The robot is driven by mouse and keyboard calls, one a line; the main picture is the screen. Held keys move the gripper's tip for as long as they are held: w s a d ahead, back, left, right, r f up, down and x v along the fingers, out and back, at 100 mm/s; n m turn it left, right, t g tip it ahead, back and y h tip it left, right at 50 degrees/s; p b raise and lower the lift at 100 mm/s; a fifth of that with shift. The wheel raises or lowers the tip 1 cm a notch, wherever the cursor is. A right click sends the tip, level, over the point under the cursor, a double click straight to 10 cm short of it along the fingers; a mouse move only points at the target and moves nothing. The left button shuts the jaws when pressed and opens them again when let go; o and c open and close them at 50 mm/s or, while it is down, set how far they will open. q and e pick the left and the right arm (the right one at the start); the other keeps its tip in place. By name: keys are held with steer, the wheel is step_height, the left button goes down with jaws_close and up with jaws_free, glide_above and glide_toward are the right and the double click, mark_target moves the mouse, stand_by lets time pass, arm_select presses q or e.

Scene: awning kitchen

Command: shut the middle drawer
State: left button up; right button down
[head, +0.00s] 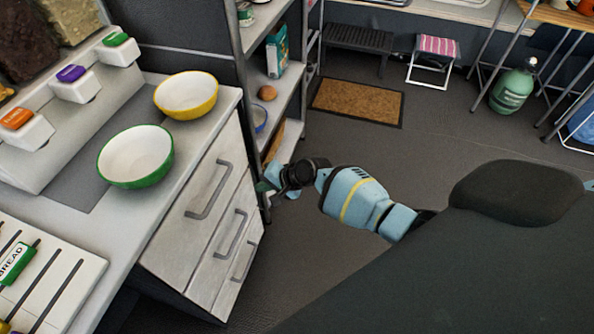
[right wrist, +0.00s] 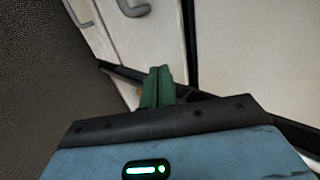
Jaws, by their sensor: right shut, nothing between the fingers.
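The drawer unit has three stacked pale fronts with grey bar handles, under the counter in the head view. The middle drawer (head: 218,242) is between the top drawer (head: 185,228) and the bottom drawer (head: 236,278). I cannot tell clearly how far the middle front stands out. My right gripper (head: 264,188) is to the right of the drawer fronts, near the shelf post. Its green fingers (right wrist: 157,86) are together and empty in the right wrist view, with pale panels and handles beyond them. Contact with a drawer is not clear. My left gripper is out of view.
A green bowl (head: 136,157) and a yellow bowl (head: 186,94) stand on the counter (head: 95,215). An open shelf rack (head: 270,88) stands close behind my right gripper. The dark floor (head: 300,240) in front of the drawers is mostly clear.

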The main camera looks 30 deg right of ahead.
steer(key=p+v, duration=0.3)
steer(key=v, duration=0.6)
steer(key=shift+s+d+r, duration=0.15)
steer(key=shift+s+d, duration=0.05)
steer(key=shift+s, duration=0.1)
